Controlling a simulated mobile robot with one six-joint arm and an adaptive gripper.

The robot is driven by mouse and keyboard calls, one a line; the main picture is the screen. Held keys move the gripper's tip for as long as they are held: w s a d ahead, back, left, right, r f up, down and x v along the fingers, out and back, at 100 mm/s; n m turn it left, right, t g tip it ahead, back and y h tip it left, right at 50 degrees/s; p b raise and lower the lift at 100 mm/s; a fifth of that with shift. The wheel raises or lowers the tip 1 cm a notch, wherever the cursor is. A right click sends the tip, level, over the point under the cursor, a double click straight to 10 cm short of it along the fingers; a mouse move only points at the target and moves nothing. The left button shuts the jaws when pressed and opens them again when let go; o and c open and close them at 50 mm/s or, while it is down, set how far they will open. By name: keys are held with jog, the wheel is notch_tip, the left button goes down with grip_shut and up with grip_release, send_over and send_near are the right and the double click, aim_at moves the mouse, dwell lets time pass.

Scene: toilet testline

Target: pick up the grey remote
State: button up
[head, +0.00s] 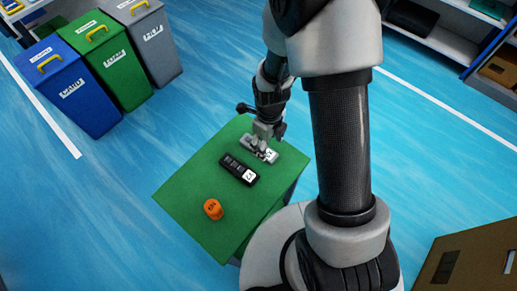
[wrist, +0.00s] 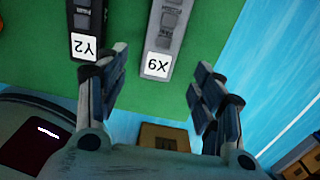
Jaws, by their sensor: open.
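The grey remote (head: 259,148) lies on the green table top (head: 190,185), near its far right edge, in the head view. In the wrist view the grey remote (wrist: 167,35) lies between my spread fingers, with a white label reading X9 at its near end. My gripper (head: 264,137) is over the grey remote and hides part of it in the head view. In the wrist view my gripper (wrist: 160,92) is open, and nothing is held. I cannot tell how high the fingertips are above the table.
A black remote (head: 238,169) labelled Y2 lies beside the grey one, close to one finger in the wrist view (wrist: 87,18). An orange object (head: 213,209) stands near the table's front. Blue (head: 75,95), green (head: 115,70) and grey (head: 153,45) bins stand at the upper left.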

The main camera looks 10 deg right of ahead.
aim_at(271, 156)
notch_tip(271, 156, down, 5)
jog(key=shift+a+f+b, duration=0.1)
jog(key=shift+f+b, duration=0.1)
jog(key=shift+b, duration=1)
jog(key=shift+r, duration=0.1)
jog(key=c, duration=1.2)
